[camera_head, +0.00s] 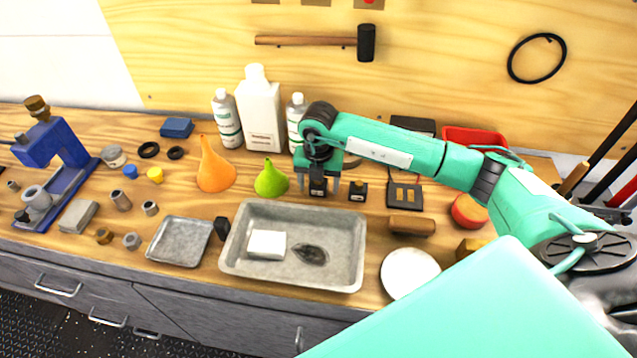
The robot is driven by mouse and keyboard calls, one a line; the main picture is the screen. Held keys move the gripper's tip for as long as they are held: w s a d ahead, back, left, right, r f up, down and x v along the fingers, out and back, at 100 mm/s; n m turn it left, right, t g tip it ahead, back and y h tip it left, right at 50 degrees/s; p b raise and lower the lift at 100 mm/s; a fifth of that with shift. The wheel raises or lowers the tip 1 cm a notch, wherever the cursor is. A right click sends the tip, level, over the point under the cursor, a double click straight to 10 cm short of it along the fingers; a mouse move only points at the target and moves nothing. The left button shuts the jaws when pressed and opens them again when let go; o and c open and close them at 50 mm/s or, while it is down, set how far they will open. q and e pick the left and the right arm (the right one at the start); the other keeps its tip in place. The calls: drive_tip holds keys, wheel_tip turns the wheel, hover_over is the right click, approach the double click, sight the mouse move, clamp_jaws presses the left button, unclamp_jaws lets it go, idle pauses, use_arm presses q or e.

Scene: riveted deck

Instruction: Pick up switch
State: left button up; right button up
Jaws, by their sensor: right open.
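A small black box with a pale mark (357,190), which looks like a switch, sits on the wooden bench just right of my right gripper. My right gripper (318,188) points down over the bench behind the metal tray, its two grey fingers apart. A dark block shows between the fingers; I cannot tell whether it is part of the gripper or a separate thing. A flat black panel (404,196) lies further right and could also be a switch plate. My left gripper is out of view.
A grey metal tray (230,262) holding a white block stands in front of the gripper. A green funnel (270,182) and an orange funnel (214,172) stand to the left, with bottles (259,112) behind. A brown cylinder (411,225) and white disc (409,272) lie right.

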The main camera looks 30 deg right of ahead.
drive_tip(key=shift+f, duration=0.1)
drive_tip(key=shift+c, duration=0.5)
drive_tip(key=c, duration=1)
